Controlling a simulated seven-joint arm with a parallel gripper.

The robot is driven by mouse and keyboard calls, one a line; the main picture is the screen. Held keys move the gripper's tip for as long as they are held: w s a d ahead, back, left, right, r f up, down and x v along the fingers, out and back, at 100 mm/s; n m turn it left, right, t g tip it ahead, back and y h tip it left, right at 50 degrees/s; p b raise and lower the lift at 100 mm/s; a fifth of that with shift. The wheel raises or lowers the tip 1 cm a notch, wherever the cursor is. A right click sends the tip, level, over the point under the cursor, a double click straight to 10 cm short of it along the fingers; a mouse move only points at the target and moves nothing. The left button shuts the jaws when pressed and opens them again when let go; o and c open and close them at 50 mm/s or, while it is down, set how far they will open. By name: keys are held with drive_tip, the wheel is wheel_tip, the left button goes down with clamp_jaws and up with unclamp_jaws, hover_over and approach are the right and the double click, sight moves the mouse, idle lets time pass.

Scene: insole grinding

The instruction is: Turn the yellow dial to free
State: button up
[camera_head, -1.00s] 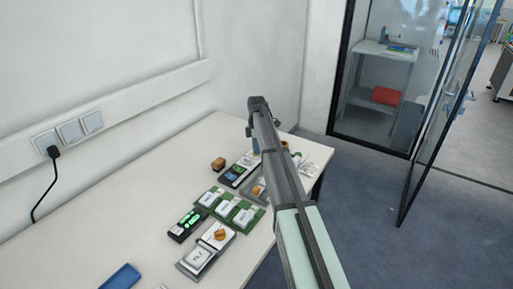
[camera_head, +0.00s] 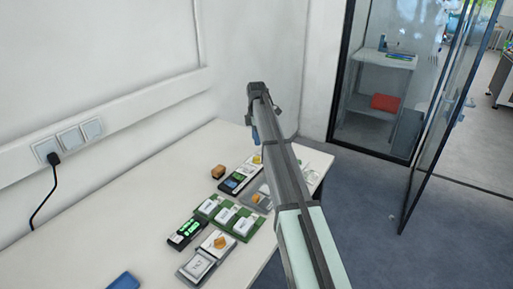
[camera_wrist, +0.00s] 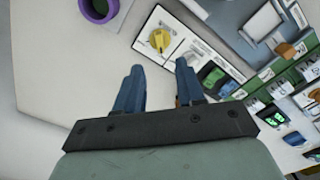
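In the wrist view, the yellow dial (camera_wrist: 160,39) sits on a pale panel with small printed marks, just beyond my gripper (camera_wrist: 158,70). The two blue fingers are spread apart, with a gap between them and nothing seen in it. The dial lies past the fingertips, roughly in line with the gap, and appears apart from them. In the head view, a small yellow knob (camera_head: 257,159) shows beside the arm, and my gripper (camera_head: 255,134) is mostly hidden behind the arm's dark end. The dial's pointer setting is too small to read.
Other devices with orange knobs (camera_head: 220,242), a green board (camera_head: 228,215) and a brown block (camera_head: 218,171) stand on the white table (camera_head: 130,220). A purple cup (camera_wrist: 98,9) stands left of the dial panel. The table's left part is mostly clear.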

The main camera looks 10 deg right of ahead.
drive_tip(key=shift+r, duration=2.4)
